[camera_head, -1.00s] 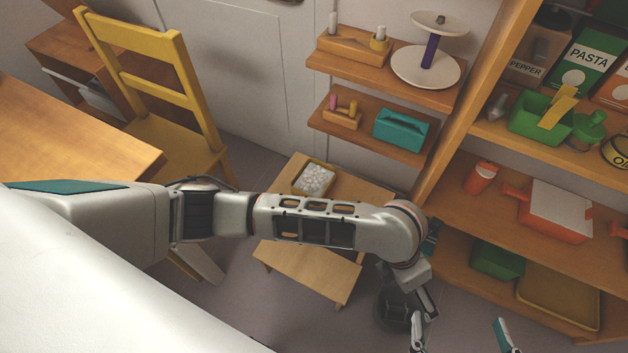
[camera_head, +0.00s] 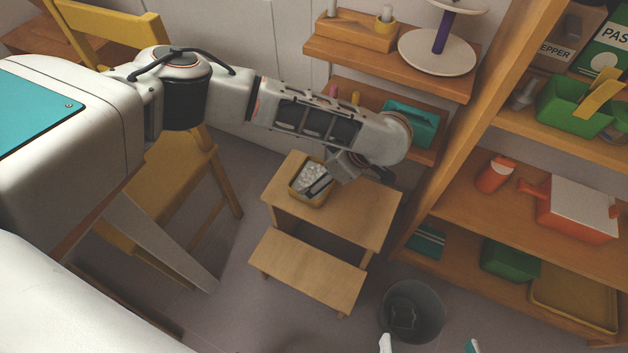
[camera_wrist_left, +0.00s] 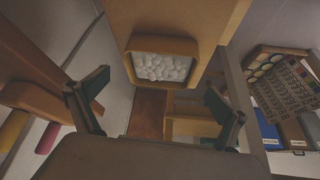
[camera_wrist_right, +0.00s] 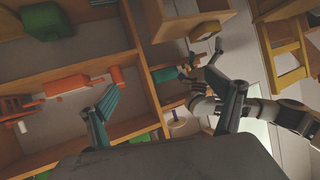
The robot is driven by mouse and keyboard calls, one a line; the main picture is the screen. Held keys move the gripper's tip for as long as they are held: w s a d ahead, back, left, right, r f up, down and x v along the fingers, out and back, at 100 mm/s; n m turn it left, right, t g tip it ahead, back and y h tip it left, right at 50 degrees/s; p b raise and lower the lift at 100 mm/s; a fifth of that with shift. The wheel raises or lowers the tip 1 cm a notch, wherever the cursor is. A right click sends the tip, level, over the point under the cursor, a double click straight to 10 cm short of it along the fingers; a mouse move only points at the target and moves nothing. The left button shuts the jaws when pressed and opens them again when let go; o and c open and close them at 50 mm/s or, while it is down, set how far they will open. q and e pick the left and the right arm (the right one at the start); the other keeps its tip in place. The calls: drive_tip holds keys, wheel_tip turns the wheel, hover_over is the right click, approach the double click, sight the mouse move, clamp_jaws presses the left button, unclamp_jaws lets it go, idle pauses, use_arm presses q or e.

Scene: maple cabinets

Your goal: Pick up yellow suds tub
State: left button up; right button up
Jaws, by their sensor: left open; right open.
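The yellow suds tub (camera_head: 303,203) stands on top of a wooden step stool (camera_head: 368,213) and is full of white, foam-like lumps. My left gripper (camera_head: 321,186) is over the tub in the head view and partly covers it. In the left wrist view the tub (camera_wrist_left: 165,43) lies ahead, between the open fingers of my left gripper (camera_wrist_left: 157,83), apart from them. My right gripper (camera_wrist_right: 163,83) is open and empty; only its fingertips show at the bottom edge of the head view.
A dark bucket (camera_head: 412,310) stands on the floor right of the stool. A tall wooden shelf (camera_head: 465,130) with an orange box (camera_head: 578,212) and green bins fills the right. Wall shelves (camera_head: 385,62) hang behind the stool. A yellow chair (camera_head: 165,195) stands at left.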

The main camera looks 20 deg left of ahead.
sight(314, 179)
use_arm(q)
drive_tip(key=x, duration=0.1)
drive_tip(key=b+x, duration=0.1)
drive_tip(key=x, duration=0.1)
drive_tip(key=b+x, duration=0.1)
drive_tip(key=x, duration=0.1)
drive_tip(key=shift+s+d+f, duration=0.1)
drive_tip(key=shift+s+f, duration=0.15)
drive_tip(key=shift+s, duration=0.15)
drive_tip(key=shift+w+a+f+b, duration=0.25)
drive_tip(key=shift+a+f+b, duration=0.05)
drive_tip(key=shift+f+b, duration=0.05)
drive_tip(key=shift+w+r, duration=0.1)
drive_tip(key=shift+r, duration=0.1)
drive_tip(key=c, duration=1.2)
use_arm(e)
drive_tip(key=a+m, duration=0.1)
drive_tip(key=s+a+m, duration=0.1)
drive_tip(key=a+f+m+y, duration=0.1)
drive_tip(key=shift+s+a, duration=0.2)
drive_tip(key=shift+a, duration=0.15)
